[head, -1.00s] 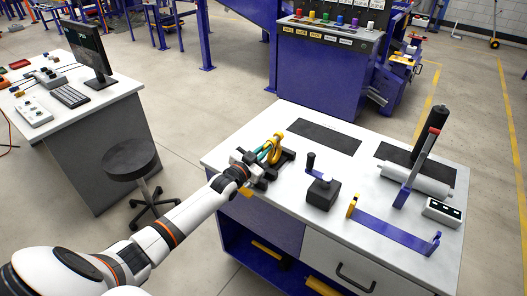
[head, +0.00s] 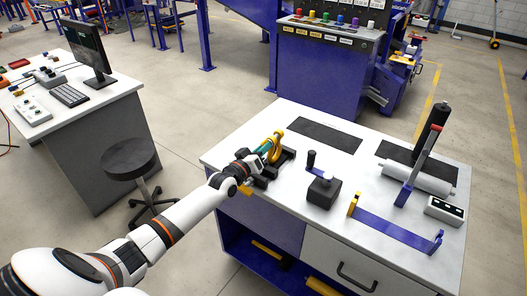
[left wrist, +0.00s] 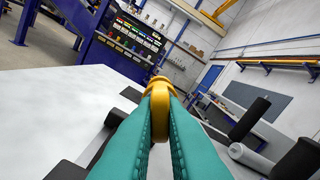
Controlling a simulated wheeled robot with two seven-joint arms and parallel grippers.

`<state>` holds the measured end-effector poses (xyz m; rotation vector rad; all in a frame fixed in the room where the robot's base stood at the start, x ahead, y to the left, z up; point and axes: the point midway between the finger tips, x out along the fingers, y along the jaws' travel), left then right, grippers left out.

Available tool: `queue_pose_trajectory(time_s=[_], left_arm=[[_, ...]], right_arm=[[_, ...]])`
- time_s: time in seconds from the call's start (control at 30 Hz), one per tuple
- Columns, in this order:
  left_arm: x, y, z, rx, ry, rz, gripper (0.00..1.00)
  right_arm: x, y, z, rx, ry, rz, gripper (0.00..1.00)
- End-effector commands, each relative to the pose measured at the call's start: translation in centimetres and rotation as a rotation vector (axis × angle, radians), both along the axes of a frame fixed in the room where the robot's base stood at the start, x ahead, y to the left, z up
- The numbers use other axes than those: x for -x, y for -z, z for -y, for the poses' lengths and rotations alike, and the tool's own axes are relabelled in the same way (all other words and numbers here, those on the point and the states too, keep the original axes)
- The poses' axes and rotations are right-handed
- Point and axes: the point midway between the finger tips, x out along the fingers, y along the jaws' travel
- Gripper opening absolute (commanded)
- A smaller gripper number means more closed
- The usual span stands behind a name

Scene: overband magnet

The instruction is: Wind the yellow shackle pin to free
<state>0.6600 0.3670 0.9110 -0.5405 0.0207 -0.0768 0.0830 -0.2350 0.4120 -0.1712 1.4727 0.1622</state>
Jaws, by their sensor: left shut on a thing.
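The yellow shackle (head: 276,146) stands on a dark base at the left part of the white workbench, toward its far left edge. My left gripper (head: 265,154) reaches it from the left with its teal fingers. In the left wrist view the two teal fingers (left wrist: 160,104) close together on a yellow rounded part, the yellow shackle pin (left wrist: 158,86). The fingers hide much of the pin, so how far it is wound does not show. My right gripper is not in view.
The white workbench (head: 228,143) also carries a black block with an upright handle (head: 322,192), a blue strap-like bar (head: 393,232), a grey roller (head: 416,179) and a red-tipped lever (head: 419,165). A black stool (head: 131,158) stands left of the bench.

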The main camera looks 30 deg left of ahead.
Motion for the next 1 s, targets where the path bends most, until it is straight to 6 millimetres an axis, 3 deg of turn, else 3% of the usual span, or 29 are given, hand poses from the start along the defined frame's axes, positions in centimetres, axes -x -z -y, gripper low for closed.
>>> queue_pose_trajectory(time_s=[0.33, 0.67, 1.0], left_arm=[[0.0, 0.2, 0.1, 0.052, 0.001, -0.007, 0.0], [0.0, 0.2, 0.0, 0.434, 0.0, -0.035, 0.0], [0.0, 0.2, 0.1, 0.475, 0.0, -0.039, 0.0]], right_arm=[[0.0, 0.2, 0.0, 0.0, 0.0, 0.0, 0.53], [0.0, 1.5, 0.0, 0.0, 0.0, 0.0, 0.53], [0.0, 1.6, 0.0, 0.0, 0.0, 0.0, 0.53]])
